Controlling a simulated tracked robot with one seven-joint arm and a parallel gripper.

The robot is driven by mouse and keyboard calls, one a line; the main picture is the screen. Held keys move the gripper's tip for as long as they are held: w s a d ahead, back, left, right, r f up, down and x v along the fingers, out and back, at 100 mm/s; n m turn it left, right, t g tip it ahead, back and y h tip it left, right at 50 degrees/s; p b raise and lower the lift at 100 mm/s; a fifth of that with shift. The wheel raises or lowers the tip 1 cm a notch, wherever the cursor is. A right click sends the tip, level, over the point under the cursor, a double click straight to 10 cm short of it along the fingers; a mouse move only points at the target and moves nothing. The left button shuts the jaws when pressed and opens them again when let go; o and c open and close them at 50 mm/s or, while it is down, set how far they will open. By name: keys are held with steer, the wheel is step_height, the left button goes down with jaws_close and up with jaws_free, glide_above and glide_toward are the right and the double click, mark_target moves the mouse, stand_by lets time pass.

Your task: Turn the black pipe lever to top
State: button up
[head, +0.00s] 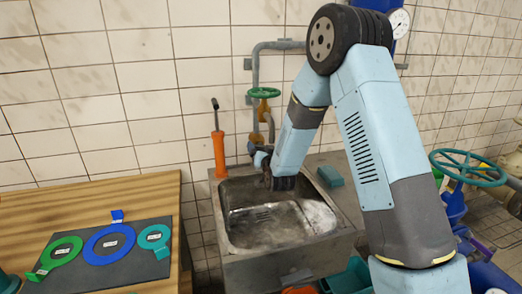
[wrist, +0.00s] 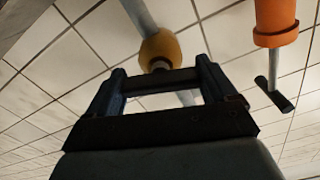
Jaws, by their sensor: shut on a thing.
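My gripper (head: 262,162) is in front of the wall pipe above the sink in the head view, partly hidden by my own arm. In the wrist view, my gripper (wrist: 160,80) has its two dark blue fingers apart. A dark bar, which looks like the black pipe lever (wrist: 165,82), spans crosswise between them, and the fingers are shut on it. It meets a rounded yellow fitting (wrist: 160,48) on a grey pipe (wrist: 138,14). In the head view the lever is too small and covered to make out.
A metal sink (head: 240,225) lies below the gripper. An orange cylinder (head: 219,155) with a black handle stands left of the pipe; it is near the gripper in the wrist view (wrist: 275,18). A green handwheel (head: 264,92) sits above. A wooden table (head: 110,195) is at left.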

steer(key=shift+c, duration=1)
steer(key=shift+d+f+n, duration=0.1)
steer(key=shift+n, duration=1.7)
steer(key=o, duration=0.8)
steer(key=shift+o, duration=0.2)
steer(key=v, duration=1.4)
